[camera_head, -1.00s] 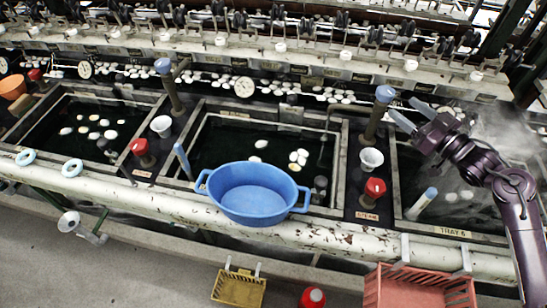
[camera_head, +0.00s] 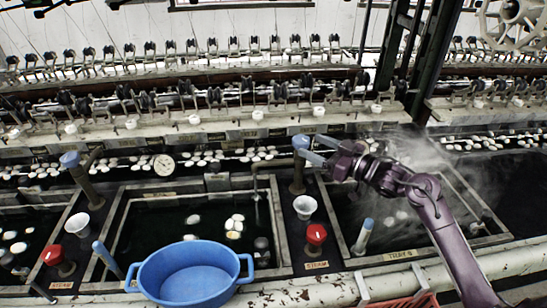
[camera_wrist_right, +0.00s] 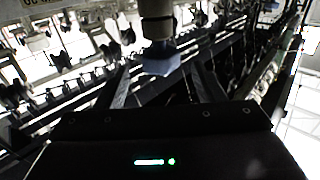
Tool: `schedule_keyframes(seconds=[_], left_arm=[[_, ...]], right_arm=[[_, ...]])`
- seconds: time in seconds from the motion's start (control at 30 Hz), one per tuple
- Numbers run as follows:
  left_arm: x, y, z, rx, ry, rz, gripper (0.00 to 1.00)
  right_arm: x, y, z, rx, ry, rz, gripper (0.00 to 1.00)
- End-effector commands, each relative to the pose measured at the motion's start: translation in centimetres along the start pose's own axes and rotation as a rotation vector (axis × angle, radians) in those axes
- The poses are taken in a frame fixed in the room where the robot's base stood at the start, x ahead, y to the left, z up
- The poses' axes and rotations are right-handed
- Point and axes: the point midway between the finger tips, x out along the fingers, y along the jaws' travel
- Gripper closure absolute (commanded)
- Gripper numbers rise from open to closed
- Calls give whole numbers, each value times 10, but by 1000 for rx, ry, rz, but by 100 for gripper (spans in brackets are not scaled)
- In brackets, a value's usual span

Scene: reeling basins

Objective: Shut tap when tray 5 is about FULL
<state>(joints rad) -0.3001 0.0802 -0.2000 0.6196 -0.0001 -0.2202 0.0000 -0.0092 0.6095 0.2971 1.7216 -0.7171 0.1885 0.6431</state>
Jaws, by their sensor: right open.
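A tray (camera_head: 352,262) with dark water, a few pale cocoons and steam lies at the right. Its front label (camera_head: 400,254) reads TRAY, but the number is too small to be sure of. A tap with a blue handle (camera_head: 298,142) on a brown pipe stands at its back left corner. My right gripper (camera_head: 320,150) is open just right of this handle. In the right wrist view the blue handle (camera_wrist_right: 162,63) shows ahead, between the lines of the two spread fingers; contact cannot be told. The exact water level is hard to judge. My left gripper is not in view.
A red steam knob (camera_head: 316,234) and a white funnel (camera_head: 305,206) stand between the trays. A blue tub (camera_head: 190,272) sits at the front of the middle tray. Reeling machinery runs behind.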

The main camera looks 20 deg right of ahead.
Motion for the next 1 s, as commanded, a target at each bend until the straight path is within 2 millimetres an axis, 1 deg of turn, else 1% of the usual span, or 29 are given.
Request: schedule_keyframes(seconds=[0.03,0.2,0.3,0.4,0.53,0.77,0.87,1.0], left_arm=[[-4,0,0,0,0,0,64],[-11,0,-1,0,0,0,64],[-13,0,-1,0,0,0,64],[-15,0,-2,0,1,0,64],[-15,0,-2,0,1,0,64],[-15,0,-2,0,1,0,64],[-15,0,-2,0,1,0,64],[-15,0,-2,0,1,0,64]], right_arm=[[8,0,-5,0,3,0,38],[37,0,-5,1,3,-1,38],[51,0,-4,0,2,0,38],[61,0,-3,0,2,0,38],[67,0,-2,-2,1,0,38],[67,0,-1,-2,0,0,38],[67,0,-2,-2,0,0,50],[67,0,-2,-2,0,0,68]])
